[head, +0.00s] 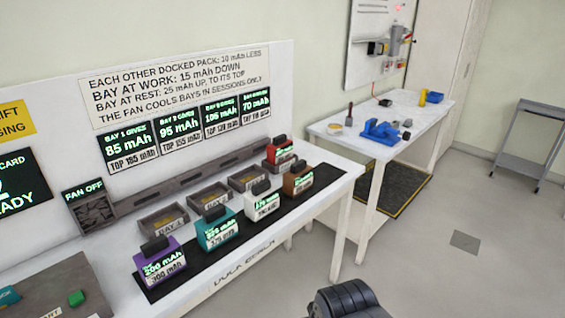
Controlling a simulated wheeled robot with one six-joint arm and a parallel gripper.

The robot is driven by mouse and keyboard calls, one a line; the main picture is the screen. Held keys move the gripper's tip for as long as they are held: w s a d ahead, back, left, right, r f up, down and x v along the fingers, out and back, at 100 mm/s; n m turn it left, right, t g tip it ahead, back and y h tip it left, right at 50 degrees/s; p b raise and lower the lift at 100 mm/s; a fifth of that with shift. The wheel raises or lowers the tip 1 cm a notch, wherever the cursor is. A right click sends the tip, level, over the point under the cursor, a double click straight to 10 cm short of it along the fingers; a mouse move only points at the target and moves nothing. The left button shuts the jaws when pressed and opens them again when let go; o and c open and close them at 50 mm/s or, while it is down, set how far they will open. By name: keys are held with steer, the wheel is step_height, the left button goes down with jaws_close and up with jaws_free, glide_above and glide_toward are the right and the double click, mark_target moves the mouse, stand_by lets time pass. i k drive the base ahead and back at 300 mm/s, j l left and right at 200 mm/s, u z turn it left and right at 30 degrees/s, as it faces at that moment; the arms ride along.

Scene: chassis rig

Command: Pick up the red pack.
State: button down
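The red pack (279,153) sits at the right end of the row of bays, at the back of the white bench. It is upright, with a dark handle on top and a lit green display on its front. The brown pack (298,181) stands in front of it and a little to the right, close to its lower edge in the picture. My gripper's fingers do not show in the head view. A dark ribbed part at the bottom edge looks like mine.
The purple pack (160,262), teal pack (217,231) and white pack (263,202) stand on a black strip (318,183). Bays left of the red pack look empty. A panel with signs (175,75) rises behind. A second table (425,112) stands right; floor between is open.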

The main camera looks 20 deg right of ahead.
mark_target(281, 150)
steer(key=i+l, duration=0.45)
steer(key=i+l+z, duration=0.1)
steer(key=i+l, duration=0.35)
steer(key=i, duration=0.2)
steer(key=i+l, duration=0.45)
steer(key=i, duration=0.1)
